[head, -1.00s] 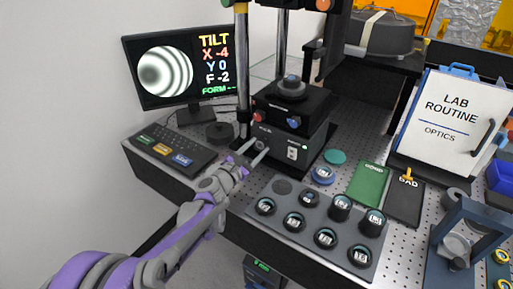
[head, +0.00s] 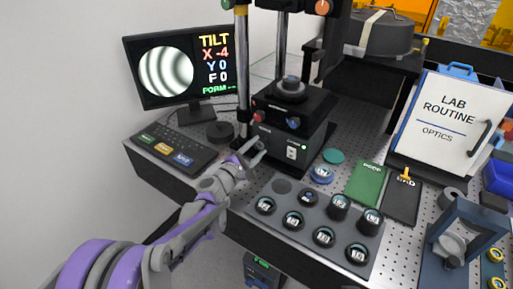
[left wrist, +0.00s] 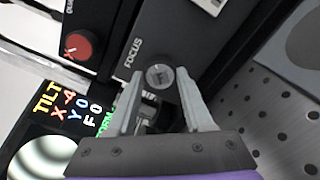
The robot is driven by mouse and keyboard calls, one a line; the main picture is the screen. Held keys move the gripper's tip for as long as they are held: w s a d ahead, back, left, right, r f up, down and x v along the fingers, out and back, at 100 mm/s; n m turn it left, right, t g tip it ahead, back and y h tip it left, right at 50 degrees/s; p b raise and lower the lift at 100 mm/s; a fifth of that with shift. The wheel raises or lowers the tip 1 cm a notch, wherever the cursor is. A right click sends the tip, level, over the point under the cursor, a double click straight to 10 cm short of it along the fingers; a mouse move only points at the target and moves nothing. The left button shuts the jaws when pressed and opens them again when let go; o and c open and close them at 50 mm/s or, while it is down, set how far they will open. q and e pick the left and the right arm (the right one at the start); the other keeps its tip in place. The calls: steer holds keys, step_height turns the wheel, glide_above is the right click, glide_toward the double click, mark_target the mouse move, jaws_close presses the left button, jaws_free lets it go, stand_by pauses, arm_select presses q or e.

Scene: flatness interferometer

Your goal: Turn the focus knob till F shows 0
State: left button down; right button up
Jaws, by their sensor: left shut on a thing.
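The focus knob (left wrist: 160,77) is a small grey round knob on the dark instrument body, below the word FOCUS in the left wrist view. My left gripper (left wrist: 163,88) has its two fingers on either side of the knob and is shut on it. In the head view the left gripper (head: 252,153) is at the lower front of the interferometer (head: 285,130). The monitor (head: 180,65) reads X -4, Y 0, F 0, with curved fringes in the round picture. My right gripper is not in view.
A red knob (left wrist: 77,46) sits near the focus knob. A keyboard (head: 172,146) lies left of the instrument. A dark tray of round parts (head: 283,186) stands in front of it, with green and black plates (head: 367,184) to the right.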

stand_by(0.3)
arm_select(q)
steer(key=shift+c, duration=1.5)
jaws_free()
steer(key=b+v, duration=0.1)
steer(key=v, duration=0.9)
steer(key=shift+s+a, duration=0.2)
steer(key=shift+s, duration=0.15)
